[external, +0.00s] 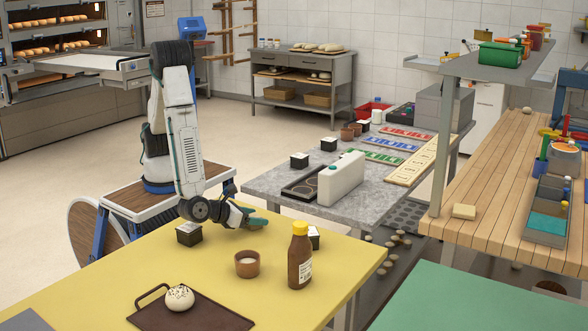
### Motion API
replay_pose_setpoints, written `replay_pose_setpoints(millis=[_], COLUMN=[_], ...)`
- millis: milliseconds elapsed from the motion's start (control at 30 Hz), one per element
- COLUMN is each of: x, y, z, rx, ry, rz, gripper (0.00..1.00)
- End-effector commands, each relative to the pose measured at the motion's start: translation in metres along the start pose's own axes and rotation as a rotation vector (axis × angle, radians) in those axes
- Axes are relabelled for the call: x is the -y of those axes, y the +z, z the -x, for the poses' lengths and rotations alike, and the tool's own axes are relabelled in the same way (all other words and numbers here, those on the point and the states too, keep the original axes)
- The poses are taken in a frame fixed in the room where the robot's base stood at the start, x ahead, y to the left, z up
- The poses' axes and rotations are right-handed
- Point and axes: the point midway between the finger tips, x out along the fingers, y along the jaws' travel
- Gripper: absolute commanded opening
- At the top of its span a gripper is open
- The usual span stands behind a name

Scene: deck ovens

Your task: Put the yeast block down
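My gripper (250,219), with teal fingers, is low over the far edge of the yellow table (105,262). It is small and seen from the side, so I cannot tell whether its fingers are open or shut. I see no block in it.
Near my gripper on the yellow table are a dark white-topped cube (189,234), a brown cup (247,264), a yellow-capped bottle (300,256) and a brown tray (205,318) with a bun (179,298). A grey stone table (270,187) stands behind.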

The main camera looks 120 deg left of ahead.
Motion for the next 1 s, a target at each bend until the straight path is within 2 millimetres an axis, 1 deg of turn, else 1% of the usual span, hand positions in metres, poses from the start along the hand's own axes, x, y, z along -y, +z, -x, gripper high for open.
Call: replay_pose_setpoints(millis=[267,367,467,700,800,900,1000], x=[0.0,0.0,0.001,0.001,0.001,0.001,0.0], y=[0.001,0.003,0.003,0.003,0.003,0.003,0.003], z=[0.0,0.005,0.02,0.073,0.092,0.107,0.116], rx=[0.0,0.0,0.001,0.0,0.0,0.0,0.001], ry=[0.0,-0.002,-0.004,-0.006,-0.004,-0.002,-0.002], rz=[0.0,0.0,0.001,0.0,0.001,0.0,-0.001], gripper=[0.62,0.62,0.62,0.62,0.62,0.62,0.62])
